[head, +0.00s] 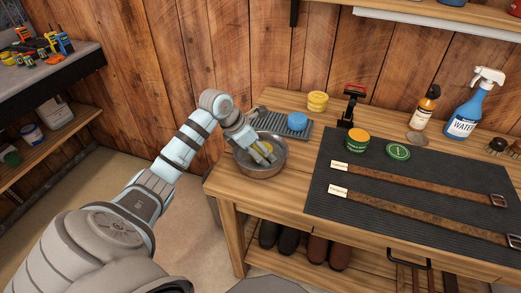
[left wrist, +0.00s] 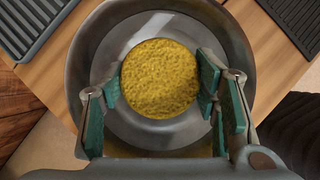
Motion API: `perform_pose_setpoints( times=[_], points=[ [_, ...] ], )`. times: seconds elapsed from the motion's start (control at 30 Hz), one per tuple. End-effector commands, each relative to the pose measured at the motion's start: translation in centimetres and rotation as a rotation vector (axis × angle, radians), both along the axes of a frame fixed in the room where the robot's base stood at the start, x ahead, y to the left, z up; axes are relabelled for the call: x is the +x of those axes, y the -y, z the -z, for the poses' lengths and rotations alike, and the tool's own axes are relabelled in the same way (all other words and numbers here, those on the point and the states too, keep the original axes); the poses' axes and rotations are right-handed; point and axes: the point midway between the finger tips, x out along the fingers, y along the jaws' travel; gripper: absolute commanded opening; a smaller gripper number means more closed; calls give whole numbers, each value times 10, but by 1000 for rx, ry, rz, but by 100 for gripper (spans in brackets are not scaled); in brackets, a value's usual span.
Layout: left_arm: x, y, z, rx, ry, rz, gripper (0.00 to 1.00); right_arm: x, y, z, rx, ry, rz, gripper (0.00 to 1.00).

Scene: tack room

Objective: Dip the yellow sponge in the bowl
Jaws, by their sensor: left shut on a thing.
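The yellow sponge (left wrist: 160,78) is round with a rough surface. In the left wrist view it sits between the green-padded fingers of my left gripper (left wrist: 165,95), which is shut on it. The metal bowl (head: 262,165) stands at the left end of the wooden table, and its grey rim rings the sponge in the left wrist view (left wrist: 90,45). I cannot tell whether the sponge touches the bowl's bottom. My right gripper is not in view.
A ribbed grey tray (head: 270,123) with a blue sponge (head: 297,121) lies behind the bowl. Bottles (head: 467,112) stand behind.

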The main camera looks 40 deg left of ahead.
Motion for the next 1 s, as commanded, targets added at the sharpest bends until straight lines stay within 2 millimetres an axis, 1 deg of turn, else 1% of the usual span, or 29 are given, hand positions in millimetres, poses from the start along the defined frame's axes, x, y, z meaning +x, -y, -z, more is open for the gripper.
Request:
perform_pose_setpoints(
  times=[0.07, 0.17, 0.8, 1.0],
  points=[
    [0, 0, -1, 0, 0, 0, 40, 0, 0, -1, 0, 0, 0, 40],
    [0, 0, -7, 0, 0, 0, 40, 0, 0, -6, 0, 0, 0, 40],
    [0, 0, -105, 1, 2, 0, 40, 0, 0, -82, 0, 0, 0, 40],
    [0, 0, -131, 0, 0, 0, 40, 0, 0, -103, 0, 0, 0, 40]
  ],
)
